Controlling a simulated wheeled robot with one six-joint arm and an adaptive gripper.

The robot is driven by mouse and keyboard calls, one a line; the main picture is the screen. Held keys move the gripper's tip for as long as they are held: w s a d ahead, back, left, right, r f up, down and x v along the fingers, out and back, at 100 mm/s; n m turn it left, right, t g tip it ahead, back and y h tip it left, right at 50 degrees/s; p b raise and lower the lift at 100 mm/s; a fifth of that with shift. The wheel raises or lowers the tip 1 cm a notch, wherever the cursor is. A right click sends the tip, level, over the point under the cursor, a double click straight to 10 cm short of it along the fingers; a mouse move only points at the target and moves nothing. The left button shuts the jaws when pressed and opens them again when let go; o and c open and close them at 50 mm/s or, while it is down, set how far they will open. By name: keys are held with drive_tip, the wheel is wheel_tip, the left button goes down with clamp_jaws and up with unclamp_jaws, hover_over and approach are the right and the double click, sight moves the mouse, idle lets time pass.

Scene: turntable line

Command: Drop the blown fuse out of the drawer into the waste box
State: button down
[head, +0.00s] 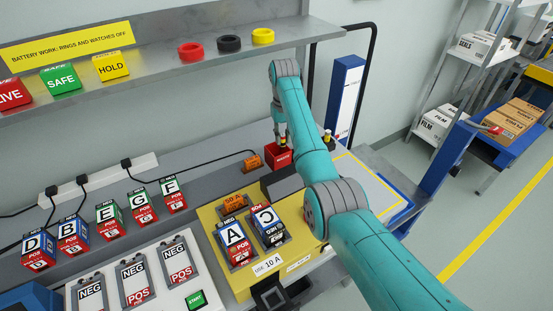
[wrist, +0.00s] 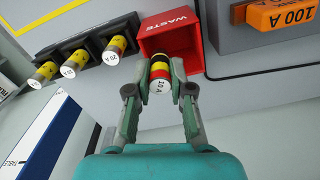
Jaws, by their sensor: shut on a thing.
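My gripper (wrist: 160,84) is shut on a fuse (wrist: 160,68) with yellow, red and black bands and a white end marked 10 A. In the wrist view the held fuse is in front of the opening of the red waste box (wrist: 187,22). I cannot tell how far it is above or inside the rim. In the head view the red waste box (head: 279,157) stands at the back of the bench, with my gripper (head: 282,141) over it.
Several spare fuses (wrist: 79,57) sit in a dark rack beside the waste box. An orange 100 A block (wrist: 272,15) lies on its other side. A yellow tray (head: 217,232) holds batteries A and C. Rings (head: 229,43) lie on the shelf above.

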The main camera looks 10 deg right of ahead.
drive_tip(key=shift+f, duration=0.8)
drive_tip(key=c, duration=1)
unclamp_jaws()
drive_tip(key=shift+o, duration=0.2)
drive_tip(key=shift+r, duration=0.1)
